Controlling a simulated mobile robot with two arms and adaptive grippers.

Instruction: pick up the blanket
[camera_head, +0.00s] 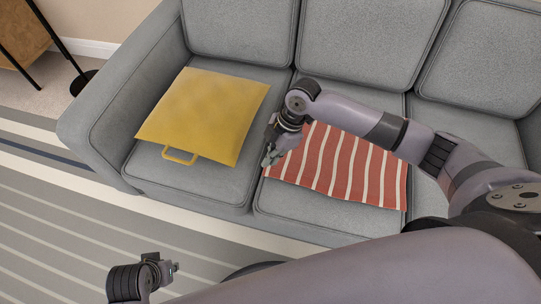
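A red cloth with white stripes (343,171), which I take as the blanket, lies flat on the middle seat of the grey sofa and reaches toward the right seat. My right arm passes over its far edge and hides part of it. My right gripper (269,152) points down at the cloth's left edge; I cannot tell whether it touches the cloth or how far its fingers are apart. My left gripper (173,268) is low in the picture over the striped rug, away from the sofa; its finger opening is unclear.
A yellow cushion-like thing with a handle (205,112) lies on the left seat of the grey sofa (105,128), left of my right gripper. A striped rug (50,225) covers the floor in front. A black stand base (82,82) and wooden furniture (22,32) are at the upper left.

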